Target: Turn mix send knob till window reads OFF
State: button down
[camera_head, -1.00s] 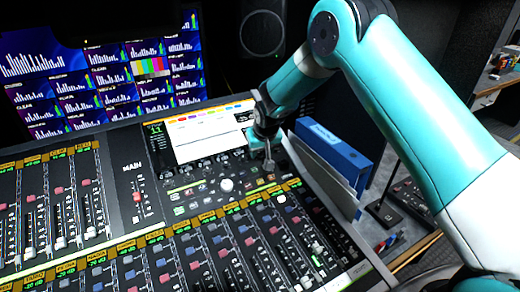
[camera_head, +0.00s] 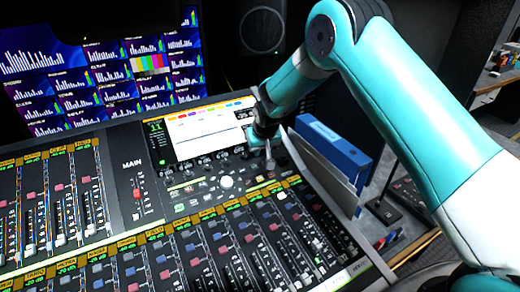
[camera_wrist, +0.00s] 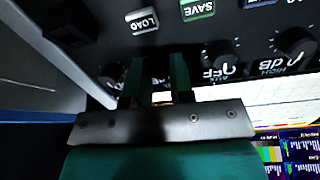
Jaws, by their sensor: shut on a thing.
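My gripper (camera_wrist: 158,85) is shut on a small knob of the console panel, just below the console screen. The held knob is mostly hidden between the dark green fingers. The wrist view is upside down. Beside the fingers is another black knob (camera_wrist: 219,50), with a small window (camera_wrist: 214,74) that reads OFF; I cannot tell for sure which knob this window serves. Further right is a knob (camera_wrist: 296,41) near a reading of 0 dB and the label HIGH. In the head view my gripper (camera_head: 269,160) reaches down to the panel; its readings are too small to make out there.
The console screen (camera_head: 205,128) stands close behind my gripper. LOAD (camera_wrist: 142,22) and SAVE (camera_wrist: 198,8) buttons lie near the fingers. Blue and white binders (camera_head: 335,145) stand close at the right. Faders (camera_head: 235,245) fill the console's front.

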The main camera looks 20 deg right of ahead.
jog(key=n+b, duration=0.3)
jog(key=n, duration=0.3)
jog(key=shift+f, duration=0.1)
jog(key=shift+n+t+b, duration=0.3)
jog(key=shift+n+b, duration=0.4)
jog(key=shift+n, duration=2)
jog(key=c, duration=1)
grip_release()
